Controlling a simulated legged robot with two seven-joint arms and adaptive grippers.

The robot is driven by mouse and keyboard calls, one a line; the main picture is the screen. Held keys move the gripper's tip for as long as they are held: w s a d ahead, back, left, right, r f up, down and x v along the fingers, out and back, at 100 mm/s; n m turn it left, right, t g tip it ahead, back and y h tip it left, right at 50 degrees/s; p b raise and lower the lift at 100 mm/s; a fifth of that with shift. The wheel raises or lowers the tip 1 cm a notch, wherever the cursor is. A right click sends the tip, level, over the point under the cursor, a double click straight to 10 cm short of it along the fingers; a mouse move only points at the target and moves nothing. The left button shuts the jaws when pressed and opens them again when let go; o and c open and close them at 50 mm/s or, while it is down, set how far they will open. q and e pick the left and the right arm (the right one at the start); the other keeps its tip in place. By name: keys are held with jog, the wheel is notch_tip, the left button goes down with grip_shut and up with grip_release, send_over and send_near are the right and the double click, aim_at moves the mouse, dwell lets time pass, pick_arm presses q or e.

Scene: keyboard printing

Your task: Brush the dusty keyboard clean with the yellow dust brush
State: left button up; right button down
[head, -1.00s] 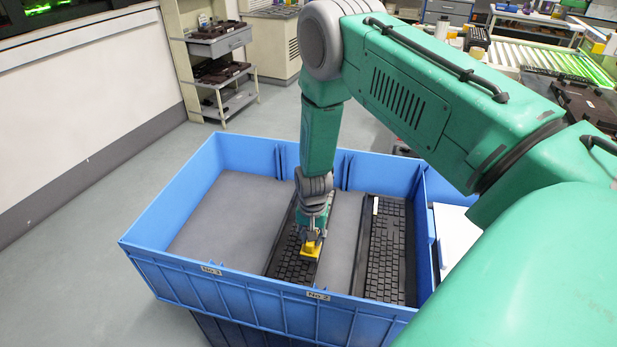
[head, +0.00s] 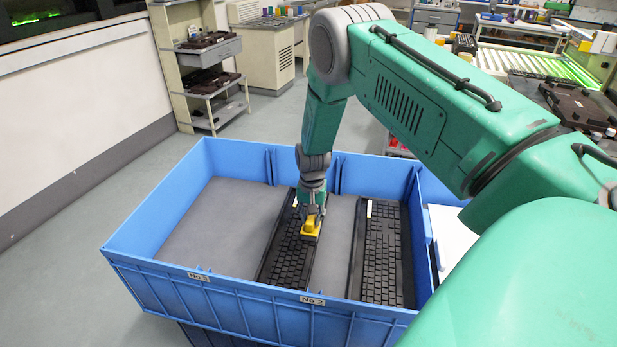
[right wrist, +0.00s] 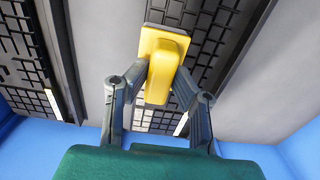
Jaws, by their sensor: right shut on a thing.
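The yellow dust brush (head: 311,229) is held in my right gripper (head: 312,207), which is shut on it. The brush is over the left black keyboard (head: 287,262) in the blue crate, at about its middle; I cannot tell for sure whether it touches the keys. In the right wrist view the brush (right wrist: 163,62) sits between the two fingers of the right gripper (right wrist: 160,85), with a keyboard (right wrist: 200,30) behind it. A second black keyboard (head: 381,254) lies to the right in the crate. My left gripper is not in view.
The blue crate (head: 245,294) has tall walls around the keyboards and a grey floor (head: 222,228), bare on the left. A white surface (head: 452,236) stands to the right. Shelves (head: 208,75) stand at the back left.

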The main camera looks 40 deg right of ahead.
jog(key=shift+w+d+f+b, duration=0.1)
jog(key=shift+w+d+b, duration=0.7)
jog(key=shift+d, duration=0.3)
jog(key=shift+w+d+f+b, duration=0.1)
jog(key=shift+w+d+b, duration=0.45)
jog(key=shift+d+b, duration=0.45)
jog(key=shift+w+d+f+b, duration=0.1)
jog(key=shift+w+d+b, duration=0.6)
jog(key=shift+d, duration=0.5)
jog(key=d+b, duration=0.1)
jog(key=w+d+b, duration=0.2)
jog(key=b, duration=0.1)
jog(key=shift+w+d, duration=0.25)
jog(key=shift+d, duration=0.1)
jog(key=w+d+b, duration=0.1)
jog(key=b, duration=0.1)
jog(key=w+d+b, duration=0.1)
jog(key=b, duration=0.1)
jog(key=shift+d, duration=0.4)
jog(key=shift+w+d+r+b, duration=0.1)
jog(key=shift+w+d+b, duration=0.05)
jog(key=shift+d+b, duration=0.3)
jog(key=shift+r, duration=0.15)
notch_tip(320, 180, up, 17)
jog(key=p, duration=1.3)
jog(key=shift+w, duration=0.15)
